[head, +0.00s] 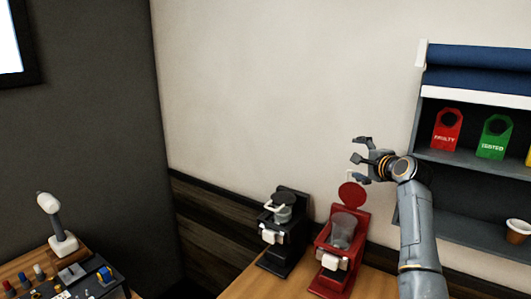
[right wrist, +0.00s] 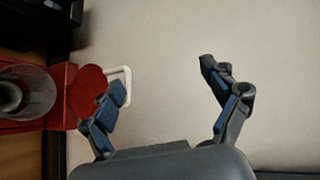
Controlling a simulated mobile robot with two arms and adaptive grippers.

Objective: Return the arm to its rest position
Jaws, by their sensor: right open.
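My right arm rises from the lower right in the head view. Its gripper (head: 361,161) is open and empty, raised above and slightly right of the red brewer (head: 333,255). The right wrist view shows the two fingers (right wrist: 167,95) spread apart with only the pale wall beyond them. The red brewer also shows at the left of that view (right wrist: 62,122), with its round red lid (right wrist: 86,90) raised and a clear container in it. My left gripper is not in view.
A black brewer (head: 284,235) stands left of the red one on the wooden counter (head: 237,285). A shelf (head: 455,160) at right holds a red "FAULTY" tag (head: 447,130), a green "TESTED" tag (head: 494,137) and a cup (head: 518,231). A control panel with a joystick (head: 55,222) is lower left.

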